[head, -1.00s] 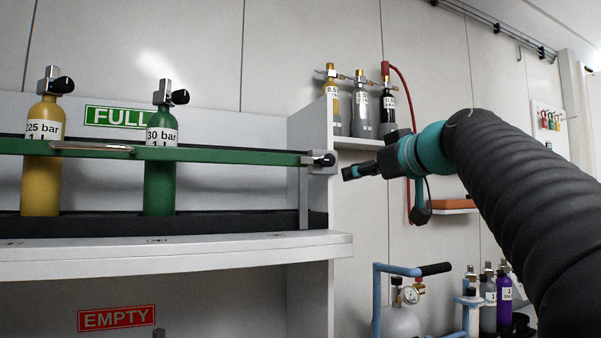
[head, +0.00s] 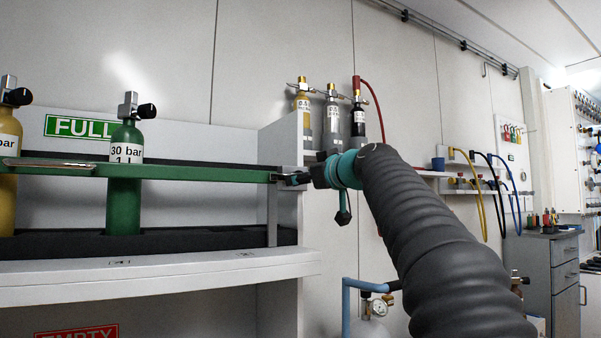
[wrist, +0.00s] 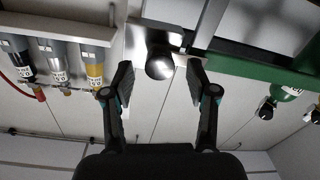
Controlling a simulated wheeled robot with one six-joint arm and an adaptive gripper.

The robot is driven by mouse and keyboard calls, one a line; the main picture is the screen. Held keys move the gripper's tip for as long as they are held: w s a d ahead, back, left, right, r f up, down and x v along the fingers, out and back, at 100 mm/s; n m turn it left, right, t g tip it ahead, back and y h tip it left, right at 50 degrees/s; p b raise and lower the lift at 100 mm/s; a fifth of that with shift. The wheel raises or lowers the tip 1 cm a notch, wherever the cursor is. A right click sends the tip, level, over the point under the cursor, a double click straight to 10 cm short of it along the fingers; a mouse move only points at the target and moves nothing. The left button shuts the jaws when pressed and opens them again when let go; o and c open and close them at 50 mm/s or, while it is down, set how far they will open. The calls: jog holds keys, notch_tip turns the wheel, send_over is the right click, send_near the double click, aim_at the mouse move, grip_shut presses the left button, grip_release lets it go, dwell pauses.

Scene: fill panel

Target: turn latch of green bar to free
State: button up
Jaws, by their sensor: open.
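The green bar (head: 200,172) runs level across the front of the full shelf, before the yellow and green cylinders. It also crosses the right of the wrist view (wrist: 255,70). Its latch is at the bar's right end; in the wrist view the dark round latch knob (wrist: 160,66) sits on a grey metal block. My gripper (wrist: 161,82) is open, with one finger on each side of the knob and a visible gap to it. In the head view my gripper (head: 300,180) is at the bar's end and largely hides the latch.
A green cylinder (head: 124,190) and a yellow cylinder (head: 8,150) stand behind the bar. Small cylinders (head: 331,120) stand on a wall shelf above my wrist, with a red hose (head: 374,105). A blue-handled cart with a gauge (head: 380,307) is below. The full shelf's edge (head: 170,270) juts out.

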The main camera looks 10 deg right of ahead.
jog(key=shift+x, duration=1)
grip_shut()
